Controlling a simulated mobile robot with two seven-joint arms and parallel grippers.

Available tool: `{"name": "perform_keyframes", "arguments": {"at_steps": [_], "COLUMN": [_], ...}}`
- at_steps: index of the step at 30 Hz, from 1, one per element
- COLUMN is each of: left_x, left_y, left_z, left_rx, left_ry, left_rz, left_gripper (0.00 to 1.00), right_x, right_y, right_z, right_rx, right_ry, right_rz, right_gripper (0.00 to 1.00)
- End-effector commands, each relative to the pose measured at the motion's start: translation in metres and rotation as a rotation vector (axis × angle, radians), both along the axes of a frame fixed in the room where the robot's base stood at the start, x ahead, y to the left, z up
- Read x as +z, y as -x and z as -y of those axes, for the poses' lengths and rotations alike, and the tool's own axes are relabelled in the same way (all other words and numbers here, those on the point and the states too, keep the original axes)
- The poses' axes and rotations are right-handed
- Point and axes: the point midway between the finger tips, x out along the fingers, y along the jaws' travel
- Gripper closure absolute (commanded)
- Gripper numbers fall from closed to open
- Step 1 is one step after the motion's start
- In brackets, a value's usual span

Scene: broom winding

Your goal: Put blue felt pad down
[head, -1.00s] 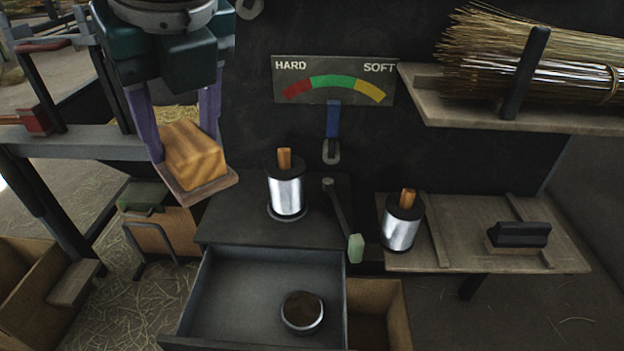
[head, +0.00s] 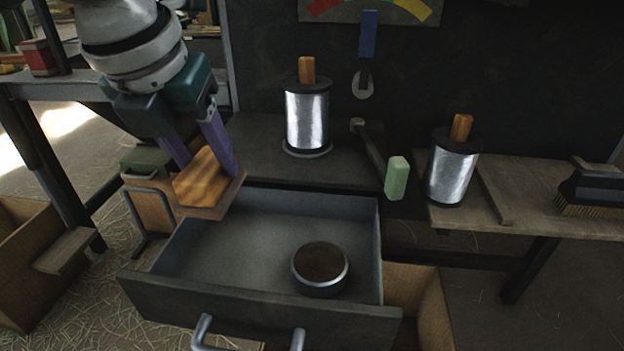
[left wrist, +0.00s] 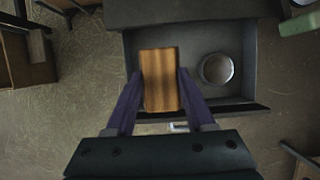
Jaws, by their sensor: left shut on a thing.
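My left gripper (head: 207,168) comes in from the upper left in the head view. Its purple fingers are shut on the sides of a striped wooden block (head: 203,186) with a thin flat brown base. The block is held above the left side of the open drawer (head: 225,240). In the left wrist view the block (left wrist: 160,85) lies between the fingers, over the drawer's left part. No blue felt surface shows; the underside of the block is hidden. My right gripper is not in view.
A round metal bowl (head: 320,270) with brown contents sits in the drawer's right part. Two metal cylinders with wooden handles (head: 307,115) (head: 452,170) stand behind. A lever with a pale green grip (head: 397,178) is between them. A brush (head: 590,190) lies at the right. The drawer's middle is clear.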

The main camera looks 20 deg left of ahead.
Motion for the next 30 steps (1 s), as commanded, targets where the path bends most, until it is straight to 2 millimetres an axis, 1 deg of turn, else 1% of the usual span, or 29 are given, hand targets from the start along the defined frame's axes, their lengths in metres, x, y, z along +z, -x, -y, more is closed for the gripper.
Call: {"name": "perform_keyframes", "arguments": {"at_steps": [1,3,6,9,14,16,22,24,30], "left_x": [-0.025,-0.045,-0.070,-0.085,-0.094,-0.100,-0.133,-0.136,-0.134], "left_y": [0.001,0.001,0.000,0.001,0.000,0.000,0.000,0.000,0.000], "left_z": [0.000,0.000,0.000,0.000,0.000,0.000,0.000,0.000,0.000], "left_rx": [0.000,0.001,0.001,0.000,0.000,0.000,0.000,0.000,0.000], "left_ry": [0.000,0.000,0.001,-0.001,0.000,-0.001,-0.001,-0.001,-0.001], "left_rz": [-0.002,-0.002,-0.002,-0.001,0.001,0.001,0.000,0.001,0.001], "left_gripper": [1.00,1.00,1.00,1.00,1.00,1.00,1.00,1.00,1.00], "right_x": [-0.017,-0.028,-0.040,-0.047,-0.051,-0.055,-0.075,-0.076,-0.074], "right_y": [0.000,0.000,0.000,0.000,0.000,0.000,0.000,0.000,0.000], "right_z": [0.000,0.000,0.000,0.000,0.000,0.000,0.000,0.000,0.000], "right_rx": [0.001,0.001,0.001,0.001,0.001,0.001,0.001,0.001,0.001], "right_ry": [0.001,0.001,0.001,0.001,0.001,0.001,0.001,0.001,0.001], "right_rz": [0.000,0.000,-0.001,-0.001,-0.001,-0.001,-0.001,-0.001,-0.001], "right_gripper": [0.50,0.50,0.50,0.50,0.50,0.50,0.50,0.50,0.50]}}
